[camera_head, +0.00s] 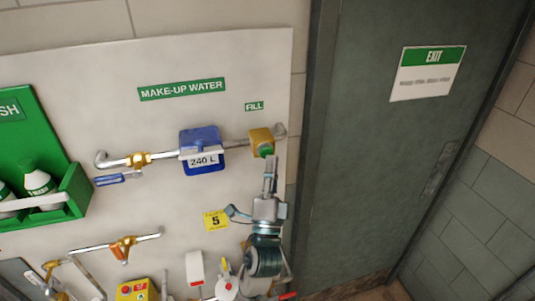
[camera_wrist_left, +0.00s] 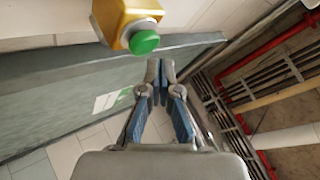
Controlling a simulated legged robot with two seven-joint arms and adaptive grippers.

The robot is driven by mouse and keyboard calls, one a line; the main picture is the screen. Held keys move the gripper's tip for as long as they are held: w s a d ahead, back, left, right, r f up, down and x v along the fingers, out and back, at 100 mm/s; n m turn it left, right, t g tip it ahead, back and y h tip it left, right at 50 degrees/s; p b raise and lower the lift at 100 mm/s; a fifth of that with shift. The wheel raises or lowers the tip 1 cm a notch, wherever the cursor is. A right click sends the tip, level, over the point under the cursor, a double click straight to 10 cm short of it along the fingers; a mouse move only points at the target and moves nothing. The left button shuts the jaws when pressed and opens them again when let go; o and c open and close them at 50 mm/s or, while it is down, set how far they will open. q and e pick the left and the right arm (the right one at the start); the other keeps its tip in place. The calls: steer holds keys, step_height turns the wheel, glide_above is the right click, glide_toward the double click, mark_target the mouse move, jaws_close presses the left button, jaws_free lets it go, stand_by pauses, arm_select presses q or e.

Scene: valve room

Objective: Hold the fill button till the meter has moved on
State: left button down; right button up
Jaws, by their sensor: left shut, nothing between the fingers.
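The fill button is a green round button (camera_head: 266,150) on a yellow box (camera_head: 260,136), under a small green FILL label (camera_head: 254,106). In the left wrist view the green button (camera_wrist_left: 145,42) sits just above my fingertips. The meter (camera_head: 201,138) is a blue box on the pipe, left of the button, and its white display reads 240 L. My left gripper (camera_head: 270,164) is shut and empty, its tips right by the button's lower edge; its fingers (camera_wrist_left: 160,72) also show in the wrist view. I cannot tell whether they touch the button. My right gripper is out of view.
A MAKE-UP WATER sign (camera_head: 182,89) is above the meter. A blue-handled lever (camera_head: 120,178) is at the left, near a green bottle station (camera_head: 75,190). A yellow 5 tag (camera_head: 216,220) is beside my arm. A grey exit door (camera_head: 385,150) stands to the right.

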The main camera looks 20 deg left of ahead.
arm_select(q)
steer(key=shift+a, duration=0.1)
steer(key=shift+w+a+r, duration=0.1)
steer(key=shift+w+a, duration=0.1)
steer(key=shift+w, duration=0.05)
steer(key=shift+w+a, duration=0.3)
steer(key=shift+w, duration=0.15)
stand_by(1.0)
steer(key=shift+s+d, duration=0.1)
stand_by(0.8)
steer(key=shift+s+d, duration=0.4)
steer(key=shift+s, duration=0.3)
steer(key=s+d, duration=0.1)
steer(key=s, duration=0.1)
steer(key=s+d, duration=0.2)
steer(key=shift+p, duration=0.35)
